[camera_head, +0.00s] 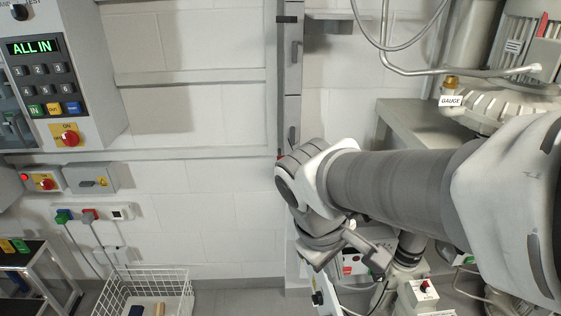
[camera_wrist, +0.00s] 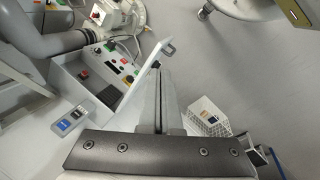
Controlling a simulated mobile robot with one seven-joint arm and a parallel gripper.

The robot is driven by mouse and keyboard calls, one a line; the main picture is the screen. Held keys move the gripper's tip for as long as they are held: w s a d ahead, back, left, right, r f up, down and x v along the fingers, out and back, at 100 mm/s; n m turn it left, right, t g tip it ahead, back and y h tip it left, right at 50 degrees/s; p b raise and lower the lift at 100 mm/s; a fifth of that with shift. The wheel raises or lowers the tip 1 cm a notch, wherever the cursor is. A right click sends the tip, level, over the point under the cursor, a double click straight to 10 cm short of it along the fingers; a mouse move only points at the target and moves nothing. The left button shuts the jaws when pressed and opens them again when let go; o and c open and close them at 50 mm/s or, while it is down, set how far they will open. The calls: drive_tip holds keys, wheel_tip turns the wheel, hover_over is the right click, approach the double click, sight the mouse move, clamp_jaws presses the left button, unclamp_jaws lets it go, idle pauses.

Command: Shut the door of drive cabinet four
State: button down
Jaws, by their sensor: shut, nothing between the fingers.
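In the wrist view, an open low grey cabinet (camera_wrist: 95,72) shows a red knob, a green part and several small dark parts inside. A pale tilted panel (camera_wrist: 143,78) with a small catch at its top corner stands at its right side and looks like its door, standing open. My gripper (camera_wrist: 164,72) is shut and empty, its fingers close beside the panel's right face; I cannot tell if they touch. In the head view, my gripper (camera_head: 378,260) points down beside the cabinet (camera_head: 355,266), which my arm partly covers. I cannot read a number four on it.
A white wire basket (camera_head: 143,290) stands on the floor at lower left; it also shows in the wrist view (camera_wrist: 205,120). A control panel (camera_head: 48,75) reading "ALL IN" hangs at left. Machinery with a gauge tag (camera_head: 451,101) stands at right. Floor beyond the door is clear.

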drive_tip(key=w+a+f+n+h+b, duration=0.1)
drive_tip(key=a+f+n+h+b, duration=0.15)
drive_tip(key=a+f+n, duration=0.4)
drive_tip(key=w+a+f+n+h+b, duration=0.1)
drive_tip(key=a+f+n+b, duration=0.15)
drive_tip(key=f, duration=0.75)
drive_tip(key=w+a+f+n+h+b, duration=0.1)
drive_tip(key=a+f+n+h+b, duration=0.1)
drive_tip(key=a+f+n+b, duration=0.5)
drive_tip(key=w+d+f, duration=0.1)
drive_tip(key=d+f, duration=0.3)
drive_tip(key=d, duration=0.3)
drive_tip(key=w+d+f+m+p, duration=0.1)
drive_tip(key=w+d+f, duration=0.1)
drive_tip(key=d+f, duration=0.2)
drive_tip(key=shift+w+d+f+t, duration=0.2)
drive_tip(key=shift+d+t, duration=0.2)
drive_tip(key=shift+d, duration=1.05)
drive_tip(key=shift+d, duration=0.2)
